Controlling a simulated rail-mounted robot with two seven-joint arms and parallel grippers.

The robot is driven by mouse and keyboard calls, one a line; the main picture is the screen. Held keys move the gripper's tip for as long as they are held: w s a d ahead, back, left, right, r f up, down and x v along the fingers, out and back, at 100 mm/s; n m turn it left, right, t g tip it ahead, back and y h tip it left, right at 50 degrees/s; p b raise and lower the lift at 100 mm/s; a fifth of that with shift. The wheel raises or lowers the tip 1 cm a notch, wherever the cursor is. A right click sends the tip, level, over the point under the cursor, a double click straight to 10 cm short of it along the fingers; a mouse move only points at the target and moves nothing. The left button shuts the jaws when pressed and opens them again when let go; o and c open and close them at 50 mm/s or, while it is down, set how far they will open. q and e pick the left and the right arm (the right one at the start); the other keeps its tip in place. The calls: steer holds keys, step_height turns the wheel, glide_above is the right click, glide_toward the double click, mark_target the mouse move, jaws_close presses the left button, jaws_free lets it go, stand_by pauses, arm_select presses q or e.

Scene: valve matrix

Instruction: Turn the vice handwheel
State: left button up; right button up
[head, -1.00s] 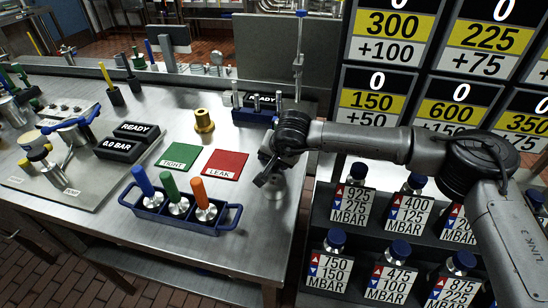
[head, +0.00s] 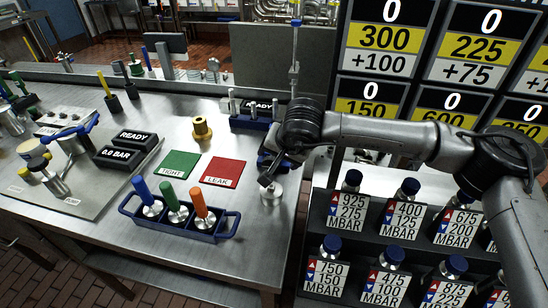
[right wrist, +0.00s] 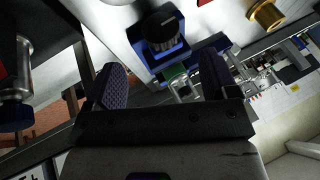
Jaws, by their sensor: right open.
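My right gripper (head: 268,172) hangs over the right end of the steel bench, beside the red LEAK mat. In the right wrist view its two dark fingers (right wrist: 161,66) are apart with nothing held between them. A blue block with a round black top (right wrist: 162,36), which looks like the vice, lies just beyond the fingertips; contact cannot be told. In the head view my gripper and wrist hide most of this spot. A silver round part (head: 271,194) shows just below the gripper. The handwheel cannot be made out clearly. My left gripper is not in view.
A blue tray (head: 178,226) holds blue, green and orange handled tools. Green TIGHT (head: 179,165) and red LEAK (head: 224,172) mats lie behind it. A brass fitting (head: 202,128) and a blue rack (head: 250,121) stand farther back. A shelf of labelled bottles (head: 352,183) is right of the bench.

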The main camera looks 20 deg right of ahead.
steer(key=shift+p+v, duration=0.4)
steer(key=shift+v, duration=2.2)
